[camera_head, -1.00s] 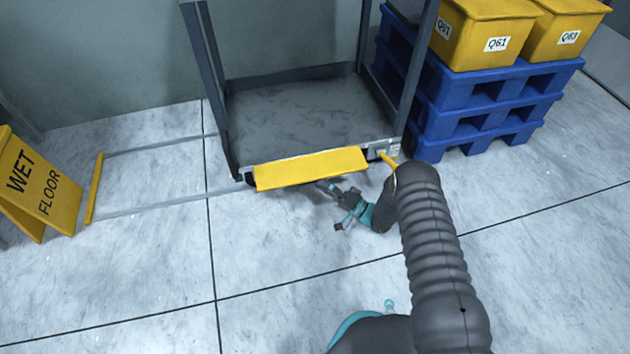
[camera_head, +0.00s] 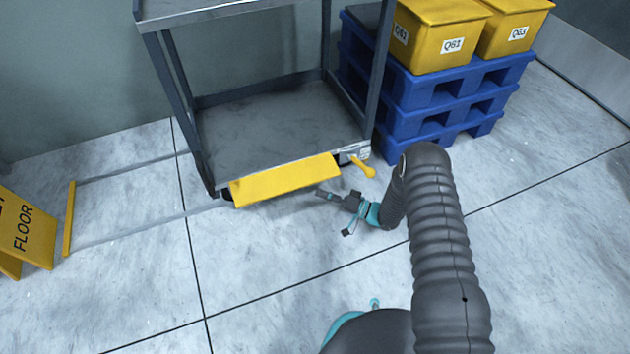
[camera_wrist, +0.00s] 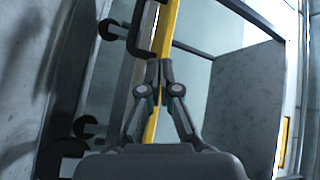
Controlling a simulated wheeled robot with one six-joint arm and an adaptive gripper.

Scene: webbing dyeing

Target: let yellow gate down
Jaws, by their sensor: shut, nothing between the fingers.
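The yellow gate (camera_head: 285,181) is a long flat panel along the lower front edge of a grey cart (camera_head: 265,118), sloping in the head view. A small yellow lever (camera_head: 363,166) sticks out at the cart's front right corner. My gripper (camera_head: 318,192) is shut and empty, low in front of the gate near its right end. In the wrist view the shut fingertips (camera_wrist: 160,68) point at a yellow strip (camera_wrist: 166,30), which they overlap. Whether they touch it I cannot tell.
Blue pallets (camera_head: 430,100) with yellow bins (camera_head: 440,35) stand to the right of the cart. A yellow wet-floor sign (camera_head: 28,235) and a yellow bar (camera_head: 69,218) with floor rails are at left.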

